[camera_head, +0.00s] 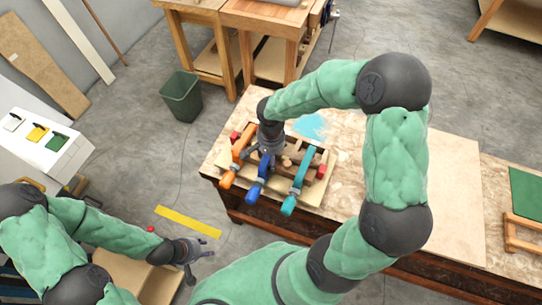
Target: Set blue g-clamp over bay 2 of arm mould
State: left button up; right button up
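The arm mould (318,187) is a pale wooden board with brown blocks, lying on the workbench. The blue g-clamp (262,172) is at the middle of the mould, between an orange clamp (239,151) on the left and a teal clamp (303,170) on the right. Its blue handle end points to the front edge. My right gripper (268,152) is right above the blue clamp and hides its upper part. I cannot tell whether its fingers hold the clamp. My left gripper (200,264) is open and empty, low at the left, away from the bench.
The workbench (450,180) has free room right of the mould. A blue patch (310,126) lies behind it. A green board (525,190) is at the far right. A bin (181,97) and a white unit (45,145) with coloured samples stand left. Yellow tape (188,221) marks the floor.

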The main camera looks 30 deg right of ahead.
jog(key=shift+w+r, duration=0.1)
jog(key=shift+r, duration=0.35)
notch_tip(320, 180, up, 11)
jog(key=shift+r, duration=0.1)
jog(key=shift+r+p, duration=2.35)
jog(key=shift+r, duration=0.6)
notch_tip(320, 180, up, 5)
jog(key=p, duration=0.3)
jog(key=shift+p, duration=0.35)
